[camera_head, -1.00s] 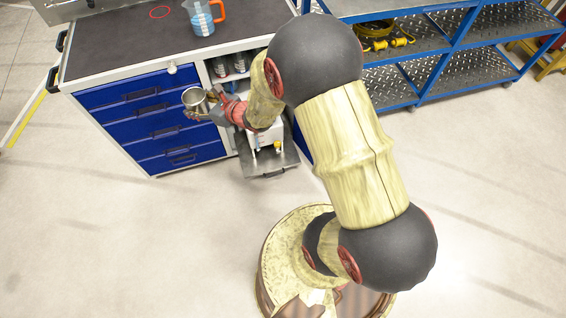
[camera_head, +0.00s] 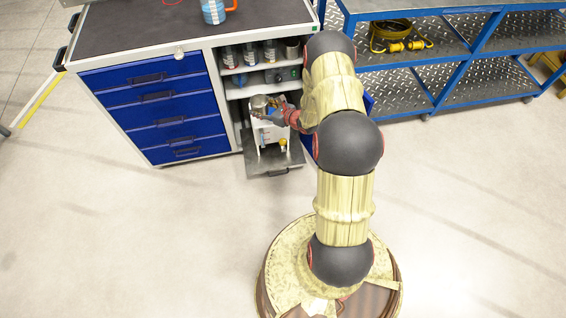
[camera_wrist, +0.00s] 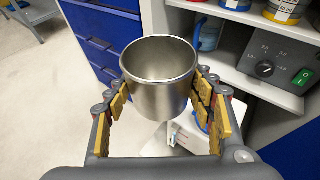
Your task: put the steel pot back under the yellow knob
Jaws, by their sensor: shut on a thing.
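The steel pot (camera_wrist: 160,95) is upright and empty inside, between the fingers of my gripper (camera_wrist: 163,98) in the wrist view. Pads touch it on both sides. In the head view the pot (camera_head: 260,103) is small, in front of the open cabinet, with my gripper (camera_head: 272,112) at it. A white device (camera_head: 270,138) stands below it on a dark pull-out shelf (camera_head: 268,166). A yellow knob (camera_head: 283,143) shows at the device's right side. In the wrist view the pot partly hides the white device (camera_wrist: 180,138).
Blue drawers (camera_head: 160,110) stand left of the open cabinet. Cabinet shelves (camera_head: 246,69) hold several labelled jars and a grey box with a green switch (camera_wrist: 283,62). A blue shelf rack (camera_head: 450,60) is at the right. The floor in front is clear.

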